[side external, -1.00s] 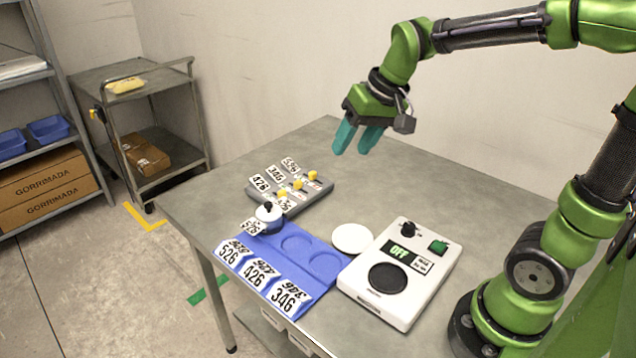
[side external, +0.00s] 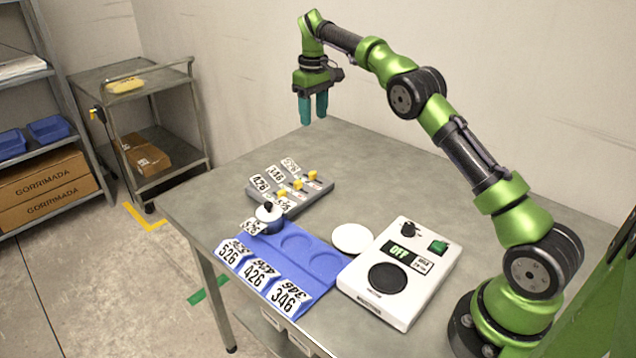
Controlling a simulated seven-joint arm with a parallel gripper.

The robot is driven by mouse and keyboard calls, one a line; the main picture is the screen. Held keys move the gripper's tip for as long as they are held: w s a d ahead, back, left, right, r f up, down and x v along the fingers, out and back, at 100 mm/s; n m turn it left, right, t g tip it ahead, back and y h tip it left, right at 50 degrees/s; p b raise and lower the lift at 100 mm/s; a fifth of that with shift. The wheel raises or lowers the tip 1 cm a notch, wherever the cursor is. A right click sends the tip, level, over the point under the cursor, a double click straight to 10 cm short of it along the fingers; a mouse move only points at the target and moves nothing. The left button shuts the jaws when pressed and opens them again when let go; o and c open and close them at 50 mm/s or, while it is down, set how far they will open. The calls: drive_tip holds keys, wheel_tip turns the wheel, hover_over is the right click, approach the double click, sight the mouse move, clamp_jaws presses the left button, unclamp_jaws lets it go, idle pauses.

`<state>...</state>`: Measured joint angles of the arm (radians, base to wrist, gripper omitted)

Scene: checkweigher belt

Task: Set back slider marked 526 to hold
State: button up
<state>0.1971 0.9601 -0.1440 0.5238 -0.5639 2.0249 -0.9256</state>
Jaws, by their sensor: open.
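A grey slider panel (side external: 318,194) lies on the table, with three yellow slider knobs. White plates marked 426 (side external: 260,183), 346 (side external: 275,173) and 526 (side external: 291,164) stand along its left edge. The 526 plate is farthest back; the back yellow knob (side external: 312,175) seems to be in its row. The markings for the slider positions are too small to read. My gripper (side external: 313,115) is open and empty, pointing down, above and behind the panel and apart from it.
A blue tray (side external: 322,262) with plates 526, 426 and 346 lies in front of the panel. A lidded pot (side external: 268,215) tagged 526 stands at its back left. A white disc (side external: 352,239) and a white device (side external: 420,287) reading OFF are to the right. The table's back right is clear.

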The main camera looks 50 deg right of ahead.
sight(314, 173)
wheel_tip(314, 173, down, 17)
drive_tip(key=shift+s+a+f, duration=0.1)
idle(0.4)
clamp_jaws()
idle(0.4)
